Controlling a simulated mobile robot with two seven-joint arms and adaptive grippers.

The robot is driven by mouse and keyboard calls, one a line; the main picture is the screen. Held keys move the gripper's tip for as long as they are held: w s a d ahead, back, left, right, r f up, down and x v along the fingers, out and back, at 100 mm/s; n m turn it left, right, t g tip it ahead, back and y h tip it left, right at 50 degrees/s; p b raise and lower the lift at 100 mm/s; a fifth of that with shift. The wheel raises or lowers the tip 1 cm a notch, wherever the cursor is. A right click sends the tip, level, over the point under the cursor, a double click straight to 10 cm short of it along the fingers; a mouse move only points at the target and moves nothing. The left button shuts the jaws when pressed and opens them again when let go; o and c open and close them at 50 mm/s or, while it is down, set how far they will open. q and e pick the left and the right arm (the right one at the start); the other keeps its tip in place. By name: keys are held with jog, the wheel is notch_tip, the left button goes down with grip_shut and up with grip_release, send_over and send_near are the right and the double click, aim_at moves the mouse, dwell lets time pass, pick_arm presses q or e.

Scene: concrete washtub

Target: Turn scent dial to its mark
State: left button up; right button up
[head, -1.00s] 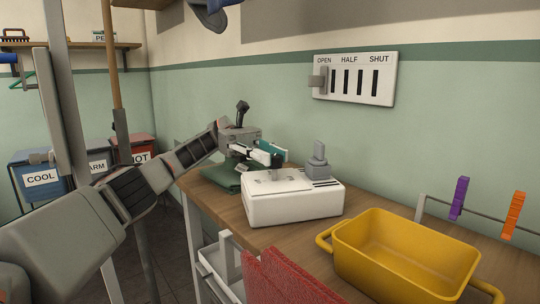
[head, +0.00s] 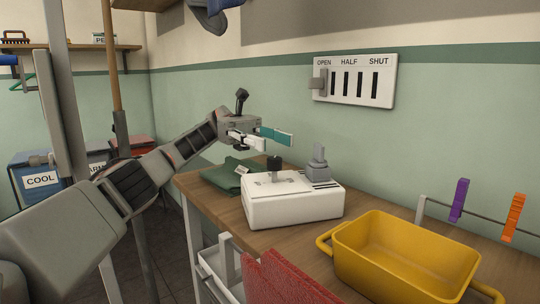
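A white box (head: 290,208) stands on the wooden worktop. A dark upright knob (head: 274,163), likely the scent dial, rises from a slot on its top. I cannot make out a mark or which way the knob points. A grey knob on a stepped base (head: 318,165) stands at the box's back right. My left gripper (head: 276,141) is above and behind the dark knob, apart from it. My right gripper is not in view.
A folded green cloth (head: 222,178) lies left of the box. A yellow tub (head: 405,258) stands to the right, with purple (head: 459,199) and orange (head: 513,216) pegs behind it. A red ribbed board (head: 290,275) is in front. A slotted OPEN/HALF/SHUT panel (head: 388,68) is on the wall.

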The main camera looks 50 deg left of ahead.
pick_arm(q)
notch_tip(320, 180, up, 6)
jog(key=shift+r, duration=0.2)
dwell(0.3)
